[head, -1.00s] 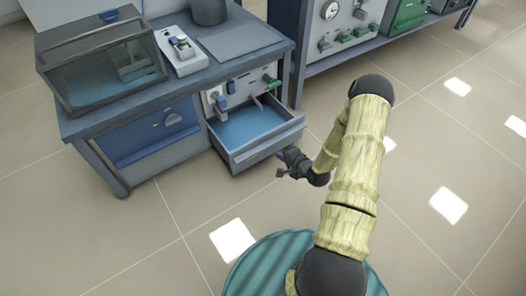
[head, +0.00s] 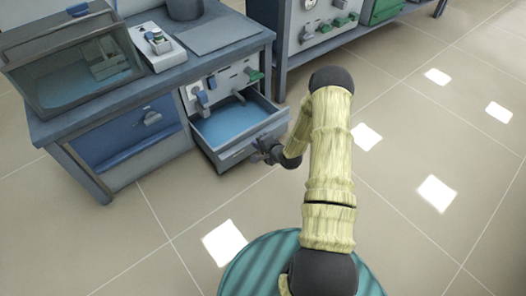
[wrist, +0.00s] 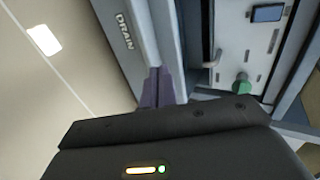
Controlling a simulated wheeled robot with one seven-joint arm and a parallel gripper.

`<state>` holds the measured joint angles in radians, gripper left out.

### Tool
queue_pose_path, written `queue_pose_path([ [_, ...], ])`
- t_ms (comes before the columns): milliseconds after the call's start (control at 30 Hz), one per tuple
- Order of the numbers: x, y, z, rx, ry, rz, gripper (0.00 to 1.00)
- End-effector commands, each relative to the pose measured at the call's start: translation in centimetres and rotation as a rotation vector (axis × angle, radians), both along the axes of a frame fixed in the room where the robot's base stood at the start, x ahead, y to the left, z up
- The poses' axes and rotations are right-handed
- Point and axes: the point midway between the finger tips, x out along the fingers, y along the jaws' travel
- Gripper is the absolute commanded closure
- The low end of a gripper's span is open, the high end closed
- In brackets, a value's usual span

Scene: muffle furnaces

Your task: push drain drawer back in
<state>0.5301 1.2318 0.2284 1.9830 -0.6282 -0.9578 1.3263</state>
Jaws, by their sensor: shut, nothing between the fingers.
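The drain drawer (head: 228,158) is pulled out of the front of the grey bench, with a blue floor inside it. In the wrist view its front panel (wrist: 122,50) carries the word DRAIN. My gripper (head: 262,152) is shut and empty, right at the drawer's front face, near its right half. In the wrist view the dark fingertips (wrist: 157,88) are up against the edge of the drawer front. I cannot tell for certain whether they touch it.
Above the drawer is a panel with blue and green knobs (head: 253,76). A glass tank (head: 70,62) and a white instrument (head: 157,44) stand on the bench top. Another bench is at the back right. The tiled floor (head: 430,140) to the right is clear.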

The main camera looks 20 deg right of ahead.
Motion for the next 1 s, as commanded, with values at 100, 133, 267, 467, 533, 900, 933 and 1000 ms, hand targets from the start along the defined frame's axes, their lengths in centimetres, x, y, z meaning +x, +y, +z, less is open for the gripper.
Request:
queue_pose_path([
  [100,1.7,0.5,-1.5,-0.002,-0.003,0.002,1.0],
  [133,2.0,0.7,-1.6,-0.001,-0.002,0.001,1.0],
  [267,3.7,1.2,-1.4,-0.002,-0.005,0.002,1.0],
  [467,5.2,1.7,-1.2,-0.001,-0.001,0.001,1.0],
  [533,5.4,1.8,-1.1,-0.001,0.0,0.001,1.0],
  [900,5.5,1.8,-0.9,0.0,0.0,0.0,1.0],
  [933,5.5,1.8,-0.9,0.0,0.0,0.0,1.0],
  [1000,5.7,1.9,-0.9,0.0,-0.001,0.0,1.0],
])
